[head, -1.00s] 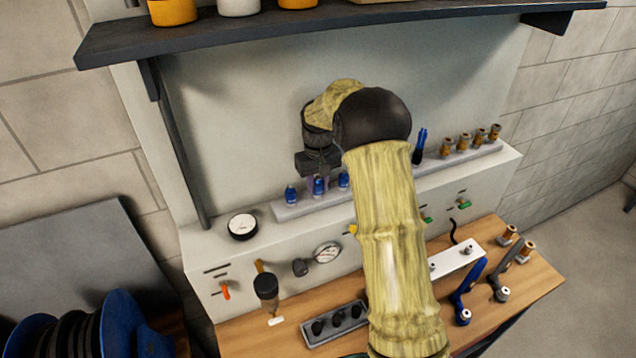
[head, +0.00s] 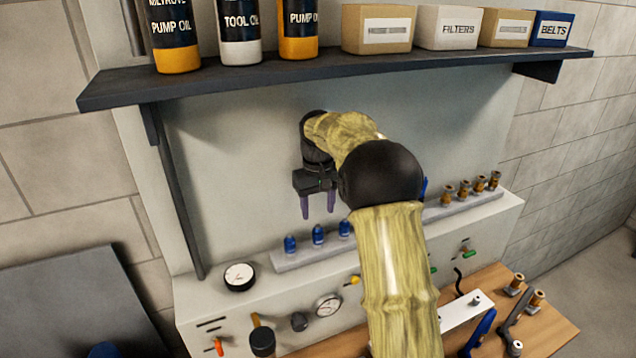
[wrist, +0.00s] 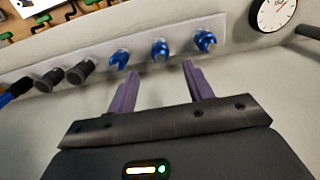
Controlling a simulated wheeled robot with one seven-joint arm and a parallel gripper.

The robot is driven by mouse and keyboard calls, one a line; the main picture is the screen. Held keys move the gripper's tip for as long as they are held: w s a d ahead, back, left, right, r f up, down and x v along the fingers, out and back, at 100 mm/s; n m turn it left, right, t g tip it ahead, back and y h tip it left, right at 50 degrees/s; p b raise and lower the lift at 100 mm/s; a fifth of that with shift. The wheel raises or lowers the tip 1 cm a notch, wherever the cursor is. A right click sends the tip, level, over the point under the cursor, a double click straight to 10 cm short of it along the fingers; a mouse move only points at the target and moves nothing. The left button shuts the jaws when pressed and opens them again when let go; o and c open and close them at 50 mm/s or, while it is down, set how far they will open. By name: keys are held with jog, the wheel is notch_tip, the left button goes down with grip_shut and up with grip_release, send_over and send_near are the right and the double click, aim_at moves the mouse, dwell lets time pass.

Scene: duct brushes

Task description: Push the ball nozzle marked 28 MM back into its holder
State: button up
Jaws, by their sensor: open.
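No 28 MM marking is readable, so I cannot tell which nozzle bears it. Three blue nozzles stand upright in a pale rack (head: 283,264): left (head: 290,244), middle (head: 318,235) and right (head: 345,228). They also show in the wrist view, with the middle blue one (wrist: 160,50) beyond my finger gap. Two dark grey nozzles (wrist: 78,73) sit beside them there; my arm hides these in the head view. My gripper (head: 318,205), with purple fingers, is open and empty above the middle blue nozzle, apart from it. It also shows in the wrist view (wrist: 160,78).
Several brass nozzles (head: 464,190) stand at the rack's right end. A dark shelf (head: 340,70) with bottles and boxes overhangs the panel. A round gauge (head: 239,276) lies left of the rack. The wooden bench (head: 545,330) below holds more fittings. Space around my fingers is clear.

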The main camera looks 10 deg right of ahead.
notch_tip(320, 180, up, 9)
jog(key=shift+b, duration=0.3)
jog(key=shift+f, duration=0.15)
jog(key=s+f+m+t+b, duration=0.1)
jog(key=s+f+b, duration=0.1)
jog(key=s+f, duration=0.9)
jog(key=s+f+m+t+b, duration=0.1)
jog(key=s+f+b, duration=0.2)
jog(key=s+f, duration=0.9)
jog(key=s, duration=0.5)
jog(key=shift+s+t, duration=0.15)
jog(key=shift+t, duration=0.15)
